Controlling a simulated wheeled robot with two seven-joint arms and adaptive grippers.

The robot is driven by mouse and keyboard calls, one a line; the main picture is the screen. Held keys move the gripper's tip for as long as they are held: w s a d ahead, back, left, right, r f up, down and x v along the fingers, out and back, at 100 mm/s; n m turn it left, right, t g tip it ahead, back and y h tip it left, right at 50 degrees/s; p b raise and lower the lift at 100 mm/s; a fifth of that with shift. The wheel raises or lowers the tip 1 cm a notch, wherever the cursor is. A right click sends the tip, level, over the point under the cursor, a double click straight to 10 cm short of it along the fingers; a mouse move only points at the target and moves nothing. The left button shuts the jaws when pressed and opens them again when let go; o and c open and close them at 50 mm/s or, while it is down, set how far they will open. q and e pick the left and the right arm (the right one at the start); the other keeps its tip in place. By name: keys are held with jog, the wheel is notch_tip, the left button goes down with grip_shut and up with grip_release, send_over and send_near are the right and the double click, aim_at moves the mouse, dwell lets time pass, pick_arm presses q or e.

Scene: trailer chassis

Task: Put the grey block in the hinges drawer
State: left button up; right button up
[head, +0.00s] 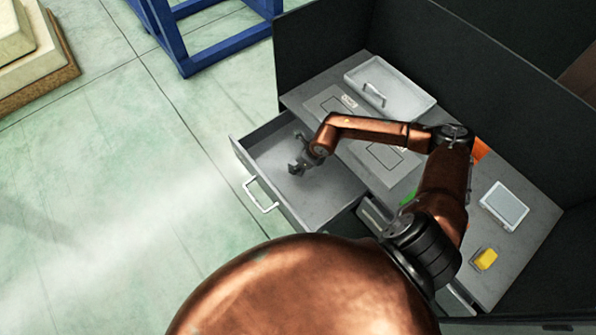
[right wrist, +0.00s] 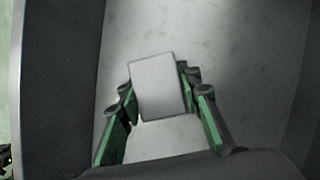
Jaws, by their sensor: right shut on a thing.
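The grey block (right wrist: 158,87) is a pale, plain box held between the two fingers of my right gripper in the right wrist view. My right gripper (head: 298,165) is shut on it, over the inside of an open grey drawer (head: 325,203) in the head view. In the right wrist view the drawer's wall (right wrist: 60,85) is at the left and its pale floor lies beyond the block. I cannot tell whether the block touches the floor. In the head view the block is too small to make out clearly. No drawer label is readable. My left gripper is not in view.
The grey worktop holds a shallow tray with a handle (head: 392,88), a white-framed device (head: 504,205) and a yellow item (head: 485,259). Dark panels (head: 455,65) wall the back and right. The drawer handle (head: 262,196) juts over clear floor. A blue frame (head: 205,45) stands further back.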

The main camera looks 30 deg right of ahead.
notch_tip(320, 180, down, 5)
jog(key=shift+f+b, duration=0.1)
jog(key=shift+b, duration=0.3)
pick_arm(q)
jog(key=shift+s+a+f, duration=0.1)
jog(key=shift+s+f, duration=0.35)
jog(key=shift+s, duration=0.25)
pick_arm(e)
jog(key=o, duration=1.3)
jog(key=shift+r, duration=0.2)
pick_arm(q)
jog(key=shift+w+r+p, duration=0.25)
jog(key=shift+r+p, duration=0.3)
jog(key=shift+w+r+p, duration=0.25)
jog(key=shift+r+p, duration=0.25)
jog(key=shift+p, duration=0.05)
pick_arm(e)
jog(key=v, duration=1.2)
jog(key=shift+f, duration=0.1)
